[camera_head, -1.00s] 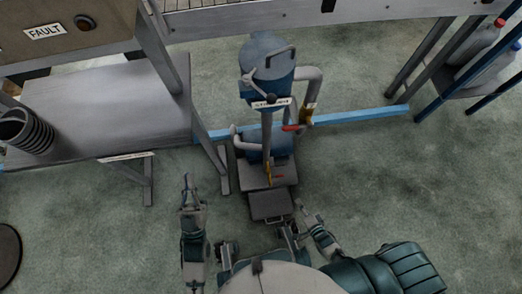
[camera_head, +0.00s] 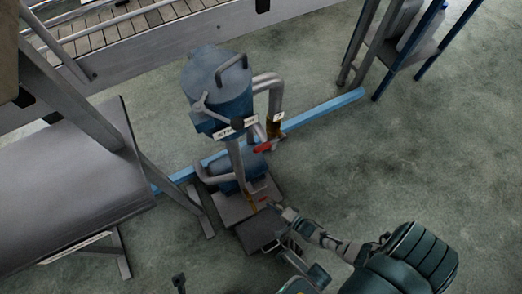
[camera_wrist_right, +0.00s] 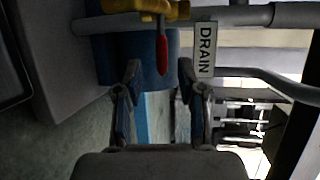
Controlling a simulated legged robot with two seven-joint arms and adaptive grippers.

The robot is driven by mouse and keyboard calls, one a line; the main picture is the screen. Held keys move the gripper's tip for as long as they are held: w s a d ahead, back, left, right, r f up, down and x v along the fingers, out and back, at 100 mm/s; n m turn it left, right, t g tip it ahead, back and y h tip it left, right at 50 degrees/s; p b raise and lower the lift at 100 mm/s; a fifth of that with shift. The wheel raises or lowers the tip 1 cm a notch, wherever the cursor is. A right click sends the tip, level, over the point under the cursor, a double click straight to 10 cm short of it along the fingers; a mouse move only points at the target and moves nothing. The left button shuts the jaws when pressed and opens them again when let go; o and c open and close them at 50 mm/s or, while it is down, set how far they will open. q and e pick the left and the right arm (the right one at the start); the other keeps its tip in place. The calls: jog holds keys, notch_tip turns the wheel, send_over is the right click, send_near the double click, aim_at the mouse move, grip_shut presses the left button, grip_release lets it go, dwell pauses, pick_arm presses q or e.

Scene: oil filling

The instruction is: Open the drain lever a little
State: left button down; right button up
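The drain lever (camera_wrist_right: 162,52) is red and hangs from a brass valve (camera_wrist_right: 150,9) beside a white DRAIN label (camera_wrist_right: 206,50) in the right wrist view. My right gripper (camera_wrist_right: 163,82) is open and empty; the lever's tip points into the gap between its fingers, with no contact that I can see. In the head view my right gripper (camera_head: 279,209) is low at the blue filter unit (camera_head: 216,92), close to a small red part and brass pipe (camera_head: 258,196). My left gripper (camera_head: 179,280) shows only as a dark tip at the bottom edge.
A second red lever (camera_head: 263,148) sits on the pipe at the unit's right side. A grey metal table (camera_head: 70,185) stands at left, a blue floor bar (camera_head: 325,110) runs behind the unit, and a rack (camera_head: 410,45) stands at upper right. The floor at right is clear.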

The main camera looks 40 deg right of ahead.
aim_at(263, 199)
jog(key=x, duration=0.3)
jog(key=shift+w+a+f+b, duration=0.1)
jog(key=shift+w+a+b, duration=0.15)
jog(key=shift+a+b, duration=0.15)
jog(key=shift+w, duration=0.2)
jog(key=shift+w+d, duration=0.1)
jog(key=shift+d, duration=0.15)
jog(key=c, duration=0.7)
jog(key=shift+a, duration=0.15)
grip_shut()
